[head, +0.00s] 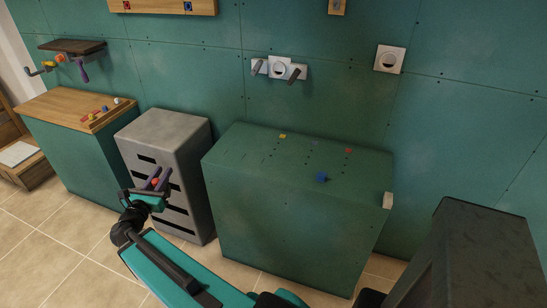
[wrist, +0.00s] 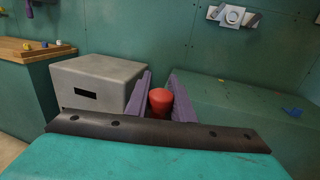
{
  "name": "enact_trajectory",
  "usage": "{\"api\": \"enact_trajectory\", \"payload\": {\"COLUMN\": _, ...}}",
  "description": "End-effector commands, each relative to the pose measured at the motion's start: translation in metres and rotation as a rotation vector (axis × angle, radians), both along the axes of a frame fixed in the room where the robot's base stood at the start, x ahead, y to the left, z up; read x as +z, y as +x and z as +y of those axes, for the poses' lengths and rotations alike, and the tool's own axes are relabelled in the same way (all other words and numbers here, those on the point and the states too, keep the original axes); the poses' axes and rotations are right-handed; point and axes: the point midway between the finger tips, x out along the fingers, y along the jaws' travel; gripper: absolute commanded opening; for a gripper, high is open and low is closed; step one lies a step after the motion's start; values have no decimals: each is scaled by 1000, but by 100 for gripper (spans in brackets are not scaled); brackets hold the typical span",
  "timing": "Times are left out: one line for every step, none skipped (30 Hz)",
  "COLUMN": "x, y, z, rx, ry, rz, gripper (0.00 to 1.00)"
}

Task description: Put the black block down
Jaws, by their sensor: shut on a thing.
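My gripper (head: 158,179) is in front of the grey cabinet, left of the green bench. Its two purple fingers also show in the wrist view (wrist: 160,80). They are shut on a red, rounded, tapered piece (wrist: 159,101), which shows as a small red spot in the head view (head: 155,181). Its lower part is hidden by the gripper. I cannot make out a black block in either view.
The green bench (head: 250,195) bears a yellow block (head: 283,136), a blue piece (head: 321,178) and a red piece (head: 348,150), with bare room between. The slotted grey cabinet (head: 165,130) has a clear top. A wood-topped counter (head: 60,105) bears several small things.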

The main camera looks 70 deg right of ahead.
Motion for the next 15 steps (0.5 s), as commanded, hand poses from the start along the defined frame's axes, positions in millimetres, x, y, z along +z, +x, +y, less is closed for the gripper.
{"api": "enact_trajectory", "payload": {"x": 1, "y": -9, "z": -16, "rx": -20, "ry": 0, "rz": 0, "gripper": 0}}
{"api": "enact_trajectory", "payload": {"x": 1, "y": -13, "z": -23, "rx": -29, "ry": 0, "rz": 0, "gripper": 0}}
{"api": "enact_trajectory", "payload": {"x": 1, "y": -19, "z": -33, "rx": -41, "ry": 0, "rz": 0, "gripper": 0}}
{"api": "enact_trajectory", "payload": {"x": 1, "y": -24, "z": -41, "rx": -50, "ry": -1, "rz": 0, "gripper": 0}}
{"api": "enact_trajectory", "payload": {"x": 0, "y": -29, "z": -49, "rx": -60, "ry": -1, "rz": 1, "gripper": 0}}
{"api": "enact_trajectory", "payload": {"x": 0, "y": -36, "z": -58, "rx": -72, "ry": -1, "rz": 1, "gripper": 0}}
{"api": "enact_trajectory", "payload": {"x": 0, "y": -41, "z": -66, "rx": -82, "ry": -1, "rz": 1, "gripper": 0}}
{"api": "enact_trajectory", "payload": {"x": -1, "y": -46, "z": -73, "rx": -90, "ry": 0, "rz": 0, "gripper": 0}}
{"api": "enact_trajectory", "payload": {"x": -1, "y": -53, "z": -82, "rx": -103, "ry": 0, "rz": 0, "gripper": 0}}
{"api": "enact_trajectory", "payload": {"x": -1, "y": -58, "z": -90, "rx": -112, "ry": 0, "rz": 0, "gripper": 0}}
{"api": "enact_trajectory", "payload": {"x": -2, "y": -64, "z": -97, "rx": -122, "ry": 0, "rz": 0, "gripper": 0}}
{"api": "enact_trajectory", "payload": {"x": -2, "y": -72, "z": -106, "rx": -134, "ry": -1, "rz": 1, "gripper": 0}}
{"api": "enact_trajectory", "payload": {"x": -3, "y": -77, "z": -113, "rx": -143, "ry": -1, "rz": 1, "gripper": 0}}
{"api": "enact_trajectory", "payload": {"x": -3, "y": -83, "z": -120, "rx": -152, "ry": 0, "rz": 1, "gripper": 0}}
{"api": "enact_trajectory", "payload": {"x": -3, "y": -91, "z": -128, "rx": -164, "ry": 0, "rz": 1, "gripper": 0}}
